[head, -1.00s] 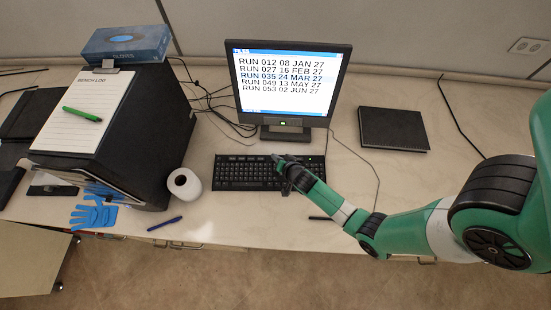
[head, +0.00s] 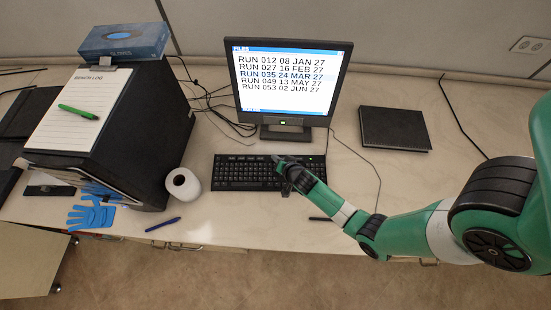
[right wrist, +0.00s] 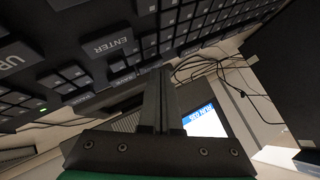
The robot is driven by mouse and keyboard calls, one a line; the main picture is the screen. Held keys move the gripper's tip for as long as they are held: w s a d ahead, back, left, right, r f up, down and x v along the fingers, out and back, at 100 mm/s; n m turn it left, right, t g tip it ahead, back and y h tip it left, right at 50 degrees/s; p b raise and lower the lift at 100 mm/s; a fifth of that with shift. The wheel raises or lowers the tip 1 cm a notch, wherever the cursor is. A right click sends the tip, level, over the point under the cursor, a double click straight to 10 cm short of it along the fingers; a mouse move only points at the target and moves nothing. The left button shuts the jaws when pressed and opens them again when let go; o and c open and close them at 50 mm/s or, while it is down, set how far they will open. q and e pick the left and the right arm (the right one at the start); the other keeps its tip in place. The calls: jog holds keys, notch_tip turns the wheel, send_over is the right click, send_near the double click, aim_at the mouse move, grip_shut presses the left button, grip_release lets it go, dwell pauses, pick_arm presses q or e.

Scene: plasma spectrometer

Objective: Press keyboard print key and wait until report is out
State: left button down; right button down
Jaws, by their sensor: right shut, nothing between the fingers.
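The black keyboard (head: 238,172) lies on the bench in front of the monitor (head: 285,85). The screen lists several runs, with "RUN 035 24 MAR 27" highlighted. My right gripper (head: 276,159) is shut and empty, its tips over the right part of the keyboard. I cannot tell whether the tips touch a key. The print key's label is not readable. My left gripper is not in view.
A large black slanted unit (head: 140,125) carries a bench log sheet, a green pen and a glove box (head: 124,41). A white roll (head: 183,187), blue pen (head: 163,224) and blue glove (head: 92,214) lie nearby. A black notebook (head: 394,128) lies right. No printed report is recognisable.

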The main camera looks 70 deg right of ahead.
jog(key=shift+f, duration=0.2)
jog(key=shift+r, duration=0.1)
jog(key=shift+a+r+p, duration=0.1)
jog(key=shift+r+p, duration=0.45)
jog(key=shift+r, duration=0.2)
